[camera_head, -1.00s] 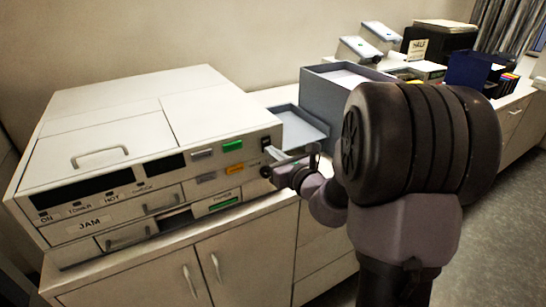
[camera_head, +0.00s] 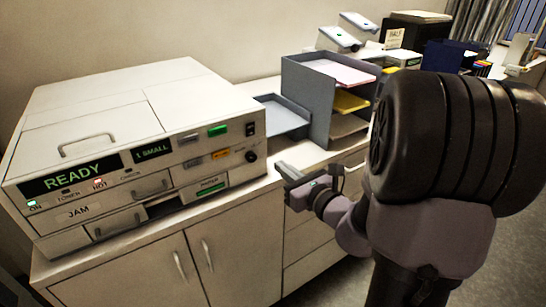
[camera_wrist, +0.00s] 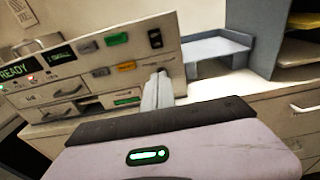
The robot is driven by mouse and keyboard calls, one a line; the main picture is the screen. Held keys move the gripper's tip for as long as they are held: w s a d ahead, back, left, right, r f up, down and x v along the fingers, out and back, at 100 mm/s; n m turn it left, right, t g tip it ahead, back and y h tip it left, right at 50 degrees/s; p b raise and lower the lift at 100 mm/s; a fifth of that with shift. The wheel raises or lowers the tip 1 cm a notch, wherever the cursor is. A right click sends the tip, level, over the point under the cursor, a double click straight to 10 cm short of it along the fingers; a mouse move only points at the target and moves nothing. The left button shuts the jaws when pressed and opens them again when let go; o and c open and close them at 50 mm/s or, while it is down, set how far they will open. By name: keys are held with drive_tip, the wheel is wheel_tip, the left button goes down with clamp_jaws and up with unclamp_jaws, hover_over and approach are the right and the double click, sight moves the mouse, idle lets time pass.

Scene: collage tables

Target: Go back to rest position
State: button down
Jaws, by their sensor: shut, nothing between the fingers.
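My gripper (camera_head: 284,173) is shut and empty, in front of the cabinet at the right end of the copier. In the wrist view my gripper (camera_wrist: 158,90) points toward the copier's right end, its fingers together. The copier (camera_head: 140,150) is a cream box on the cabinet; its display (camera_head: 68,174) reads READY in green and a smaller one (camera_head: 152,151) reads 1 SMALL. Small lights at ON and HOT are lit. A dark rocker switch (camera_head: 250,129) and a round black knob (camera_head: 251,156) are at the right of its panel; my gripper is apart from them.
A grey tray stack (camera_head: 305,95) with papers stands right of the copier, a low blue-grey tray (camera_head: 283,117) between them. White devices, boxes and folders fill the counter behind. The cabinet (camera_head: 235,240) has doors and drawers below. Open floor lies at right.

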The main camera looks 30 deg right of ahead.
drive_tip(key=shift+s+d+f, duration=0.1)
drive_tip(key=shift+s+f, duration=0.05)
drive_tip(key=shift+s, duration=0.1)
